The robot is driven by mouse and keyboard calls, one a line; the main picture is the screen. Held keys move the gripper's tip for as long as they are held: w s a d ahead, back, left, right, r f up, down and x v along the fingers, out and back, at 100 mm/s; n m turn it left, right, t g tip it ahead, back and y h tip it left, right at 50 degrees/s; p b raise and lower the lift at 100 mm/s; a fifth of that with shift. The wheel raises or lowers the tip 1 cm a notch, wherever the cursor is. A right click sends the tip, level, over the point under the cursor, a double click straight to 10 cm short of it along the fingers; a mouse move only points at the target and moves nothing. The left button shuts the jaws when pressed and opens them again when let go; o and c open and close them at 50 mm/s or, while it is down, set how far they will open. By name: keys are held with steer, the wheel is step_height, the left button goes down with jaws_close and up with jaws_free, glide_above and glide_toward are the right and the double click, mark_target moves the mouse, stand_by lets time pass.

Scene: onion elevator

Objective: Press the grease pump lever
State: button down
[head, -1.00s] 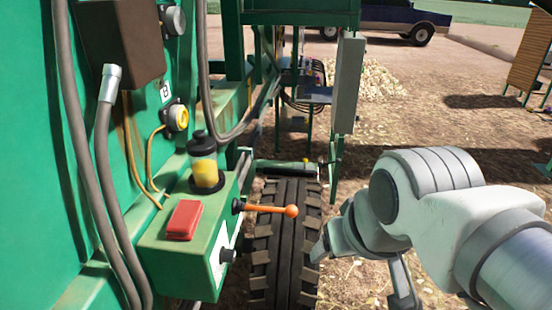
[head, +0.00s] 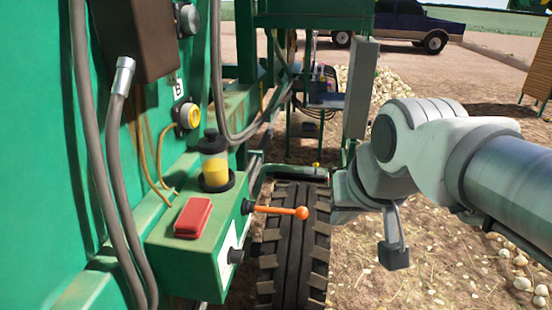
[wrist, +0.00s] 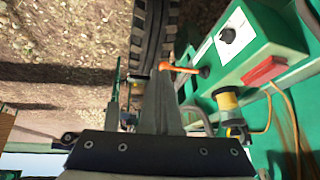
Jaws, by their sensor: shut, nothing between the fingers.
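The grease pump is a green box (head: 190,255) with a reservoir of yellow grease (head: 214,168) on top. Its orange lever (head: 275,210) sticks out to the right, roughly level, and ends in an orange ball (head: 301,213). The lever also shows in the wrist view (wrist: 182,69). My gripper (head: 338,214) is just right of the ball in the head view, partly hidden by my wrist. In the wrist view its fingers (wrist: 163,80) are together and empty, with the tips close to the ball. I cannot tell whether they touch it.
A red block (head: 194,217) lies on the box top, and a dial (wrist: 228,36) is on its front. A large tyre (head: 290,250) stands below the lever. Grey hoses (head: 95,150) hang at the left. Open ground lies to the right.

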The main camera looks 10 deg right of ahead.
steer(key=w+m+t+b, duration=0.1)
steer(key=w+m+b, duration=0.1)
steer(key=w, duration=1.1)
steer(key=shift+w+f+b, duration=0.25)
steer(key=shift+b, duration=0.4)
glide_above(306, 213)
steer(key=d, duration=0.1)
step_height(306, 213, down, 8)
steer(key=f, duration=0.3)
steer(key=shift+a, duration=0.4)
steer(key=shift+a+f, duration=0.1)
steer(key=shift+f, duration=0.4)
steer(key=shift+f+m+b, duration=0.15)
steer(key=shift+m+b, duration=0.15)
